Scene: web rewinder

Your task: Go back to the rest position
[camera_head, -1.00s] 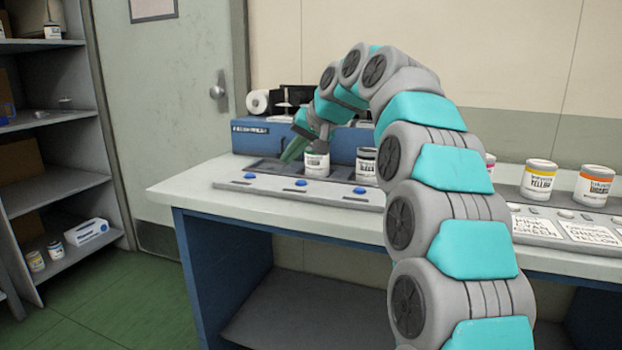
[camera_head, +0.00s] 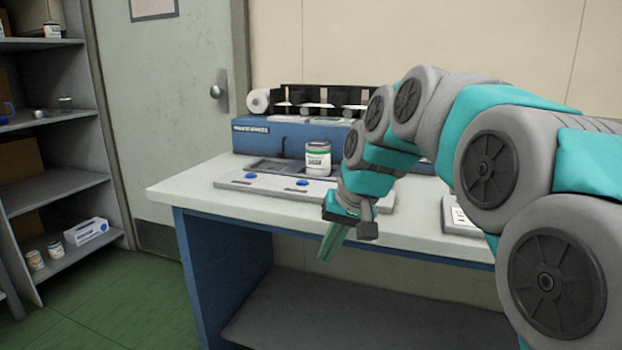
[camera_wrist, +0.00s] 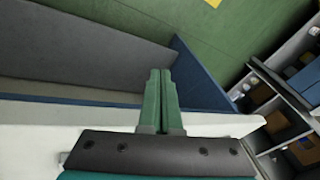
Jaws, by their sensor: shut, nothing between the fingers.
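My gripper (camera_head: 333,241) hangs in front of the table's front edge in the head view, its green fingers pointing down and to the left. In the wrist view the two green fingers (camera_wrist: 160,100) lie together with nothing between them. My arm hides the right part of the machine and much of the table's right side.
The white-topped table (camera_head: 190,190) has an open lower shelf (camera_head: 300,322). A shelving unit (camera_head: 75,105) with cans and a white box (camera_head: 86,232) stands at the left. A door (camera_head: 165,100) is behind. The green floor (camera_head: 120,300) between shelves and table is clear.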

